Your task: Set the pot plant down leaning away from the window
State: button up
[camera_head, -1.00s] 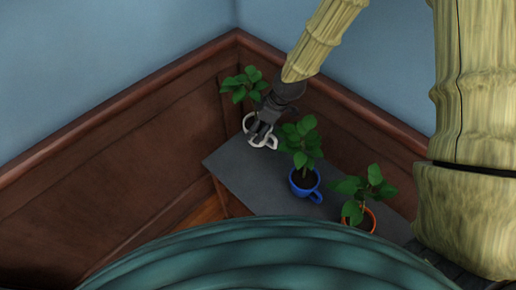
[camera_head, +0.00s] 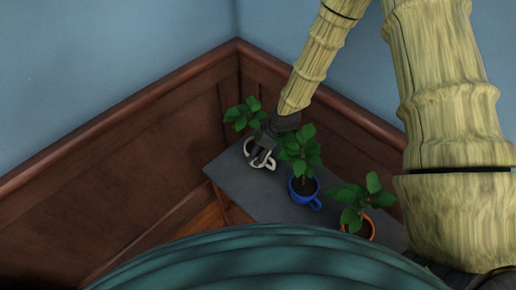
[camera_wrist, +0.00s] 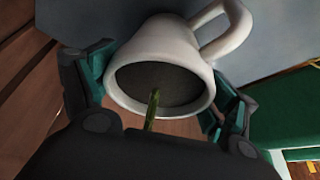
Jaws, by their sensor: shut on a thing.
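A white mug-shaped pot (camera_head: 250,147) with a green leafy plant (camera_head: 243,114) is at the left end of the dark grey shelf top (camera_head: 228,170). My gripper (camera_head: 263,155) is shut around the white pot. In the wrist view the white pot (camera_wrist: 150,45) sits between the two fingers of my gripper (camera_wrist: 160,100), with dark soil and a green stem (camera_wrist: 153,108) in its mouth. The leaves show up and left of the pot in the head view. I cannot tell whether its base touches the shelf. No window is in view.
A blue pot plant (camera_head: 304,190) stands close to the right of my gripper. An orange pot plant (camera_head: 358,225) stands farther right. Brown wood panelling (camera_head: 120,150) and blue walls (camera_head: 130,60) meet at the corner behind. Bare shelf shows left of the blue pot.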

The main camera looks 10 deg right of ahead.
jog(key=shift+f, duration=0.15)
jog(key=shift+f, duration=0.1)
jog(key=o, duration=1.3)
jog(key=shift+o, duration=0.2)
jog(key=b+v, duration=0.1)
jog(key=v, duration=1.1)
jog(key=shift+b, duration=0.4)
jog(key=shift+s, duration=0.1)
